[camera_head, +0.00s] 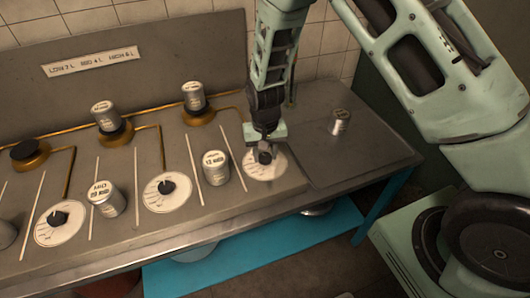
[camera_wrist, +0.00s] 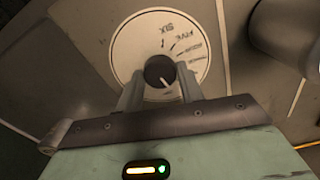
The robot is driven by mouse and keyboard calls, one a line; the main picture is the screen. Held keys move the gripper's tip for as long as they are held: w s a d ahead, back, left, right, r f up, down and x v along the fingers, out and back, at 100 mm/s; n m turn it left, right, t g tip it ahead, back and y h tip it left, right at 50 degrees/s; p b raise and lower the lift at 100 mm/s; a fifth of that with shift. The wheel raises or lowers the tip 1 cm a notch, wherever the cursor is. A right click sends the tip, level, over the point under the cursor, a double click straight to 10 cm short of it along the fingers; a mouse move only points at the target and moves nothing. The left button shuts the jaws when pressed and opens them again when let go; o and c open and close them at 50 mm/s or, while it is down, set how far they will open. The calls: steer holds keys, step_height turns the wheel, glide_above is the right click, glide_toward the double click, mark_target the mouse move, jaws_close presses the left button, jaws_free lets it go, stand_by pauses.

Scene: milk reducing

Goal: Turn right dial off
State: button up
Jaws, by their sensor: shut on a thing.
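The right dial (camera_head: 277,168) is a round white plate with a dark knob at its centre, on the grey counter's right part. My gripper (camera_head: 264,148) points down over it and is shut on the knob. In the wrist view the dial plate (camera_wrist: 128,48) shows the printed words FIVE and SIX and other small marks. The dark knob (camera_wrist: 159,70) sits between the two fingers of my gripper (camera_wrist: 160,86). A white pointer line on the knob runs toward the lower right there. The fingers hide part of the plate's lower edge.
The middle dial (camera_head: 167,192) and left dial (camera_head: 60,222) lie to the left. A can labelled 12 (camera_head: 215,167) stands close left of the right dial. Another can (camera_head: 340,122) stands on the right panel. Several more cans and brass burners (camera_head: 197,115) stand behind.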

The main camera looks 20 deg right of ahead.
mark_target(265, 157)
steer(key=shift+m, duration=1.1)
steer(key=o, duration=1)
step_height(265, 157, up, 18)
steer(key=shift+f+b, duration=0.25)
steer(key=shift+b, duration=0.55)
